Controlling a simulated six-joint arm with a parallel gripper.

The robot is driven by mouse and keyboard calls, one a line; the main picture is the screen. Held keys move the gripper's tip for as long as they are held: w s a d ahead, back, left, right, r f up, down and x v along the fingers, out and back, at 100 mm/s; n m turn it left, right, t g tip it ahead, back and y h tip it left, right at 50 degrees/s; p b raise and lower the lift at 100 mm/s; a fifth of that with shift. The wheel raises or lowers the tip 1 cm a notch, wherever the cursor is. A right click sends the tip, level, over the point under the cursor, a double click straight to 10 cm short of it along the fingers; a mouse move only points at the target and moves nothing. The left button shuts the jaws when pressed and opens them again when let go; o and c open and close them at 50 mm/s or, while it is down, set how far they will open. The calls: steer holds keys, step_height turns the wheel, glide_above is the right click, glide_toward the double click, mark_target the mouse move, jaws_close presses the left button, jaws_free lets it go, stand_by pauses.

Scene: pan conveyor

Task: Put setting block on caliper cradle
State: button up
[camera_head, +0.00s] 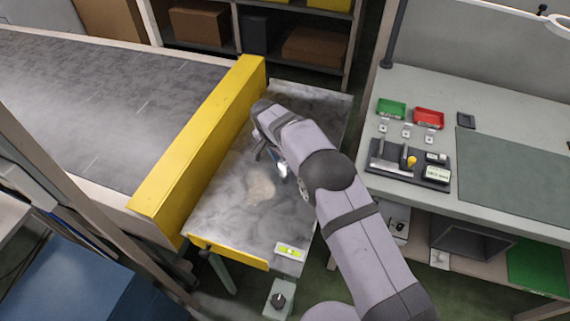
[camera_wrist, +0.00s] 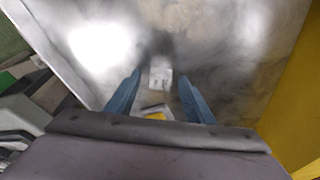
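My gripper (camera_head: 270,158) is low over the grey metal table, with its fingers apart. In the wrist view its two blue fingers (camera_wrist: 160,78) stand on either side of a small pale block (camera_wrist: 160,72), with gaps at both sides. The block could be the setting block; I cannot tell for sure. A white and yellow item (camera_wrist: 155,113) shows nearer the palm, partly hidden. A dark tray (camera_head: 375,172) on the right workbench holds a caliper-like tool, a yellow knob and small boxes; which part is the caliper cradle is unclear.
A yellow rail (camera_head: 205,140) separates the metal table (camera_head: 225,215) from the conveyor (camera_head: 90,105). A green bin (camera_head: 391,108) and a red bin (camera_head: 429,118) stand behind the tray. A dark mat (camera_head: 515,175) lies to its right. A gap separates table and workbench.

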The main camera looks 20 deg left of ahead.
mark_target(284, 163)
jaws_close()
steer(key=shift+r, duration=0.1)
step_height(284, 163, up, 10)
steer(key=b, duration=0.1)
steer(key=shift+b, duration=0.4)
